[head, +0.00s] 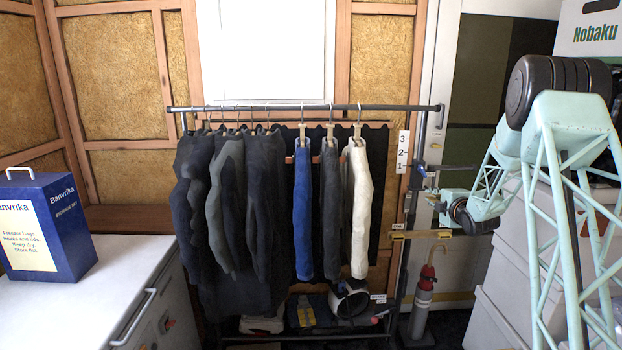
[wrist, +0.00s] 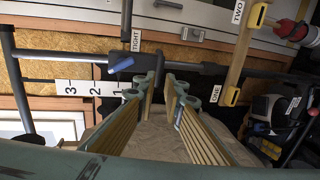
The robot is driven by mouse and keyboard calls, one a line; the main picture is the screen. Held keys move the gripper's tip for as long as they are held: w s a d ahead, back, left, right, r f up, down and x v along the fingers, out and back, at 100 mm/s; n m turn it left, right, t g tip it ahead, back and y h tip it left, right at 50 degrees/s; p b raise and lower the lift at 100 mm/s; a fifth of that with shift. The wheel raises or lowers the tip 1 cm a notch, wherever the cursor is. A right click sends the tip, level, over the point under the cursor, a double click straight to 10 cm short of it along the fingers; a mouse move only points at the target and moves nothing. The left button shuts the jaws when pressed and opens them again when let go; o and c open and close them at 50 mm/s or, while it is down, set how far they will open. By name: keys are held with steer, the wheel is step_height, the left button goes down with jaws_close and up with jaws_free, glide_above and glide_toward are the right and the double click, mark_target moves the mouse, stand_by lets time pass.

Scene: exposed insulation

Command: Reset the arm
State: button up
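My arm (head: 570,130), pale green lattice with dark joints, stands at the right of the head view. It reaches down and left to the right end of the clothes rack. My gripper (head: 428,182) is small there, near the rack's right post. In the wrist view, my gripper (wrist: 164,82) shows two fingers with ribbed, wood-coloured pads and a gap between the tips. It looks open, with nothing clearly held. A tan surface (wrist: 160,138) shows between the fingers; I cannot tell what it is. A blue-ended lever (wrist: 120,64) by the TIGHT label lies just beyond the fingertips.
The rack's top rail (head: 300,107) carries dark garments, blue trousers (head: 303,215) and white trousers (head: 357,210). A numbered strip (head: 402,152) hangs by its post. A blue box (head: 45,225) stands on the white counter (head: 120,275). A red-topped cylinder (head: 424,295) stands below my gripper.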

steer(key=s+a+r+m+g+h, duration=0.1)
steer(key=s+a+r+m, duration=0.1)
steer(key=s+a+r, duration=0.3)
steer(key=s+a+r+m+g, duration=0.25)
steer(key=s+r, duration=0.25)
steer(key=r, duration=0.3)
steer(key=s+a+r+m+g, duration=0.15)
steer(key=s+a+r, duration=0.3)
steer(key=s, duration=0.45)
steer(key=s+a+r+m, duration=0.3)
steer(key=s+a, duration=0.2)
steer(key=s, duration=0.5)
steer(key=s+a+f+m+g, duration=0.1)
steer(key=s+a, duration=0.4)
steer(key=s, duration=1.2)
steer(key=s+a+f+m+g+y, duration=0.1)
steer(key=s+a+m+g, duration=0.2)
steer(key=s, duration=1.5)
steer(key=s+a+f+m+g, duration=0.1)
steer(key=s+a+m, duration=0.3)
steer(key=s, duration=1.3)
steer(key=a+g, duration=0.1)
steer(key=a, duration=0.3)
steer(key=shift+s+a+f+y+b, duration=0.25)
steer(key=shift+a+f+y+b, duration=0.05)
steer(key=shift+a+f, duration=0.1)
steer(key=shift+o, duration=0.5)
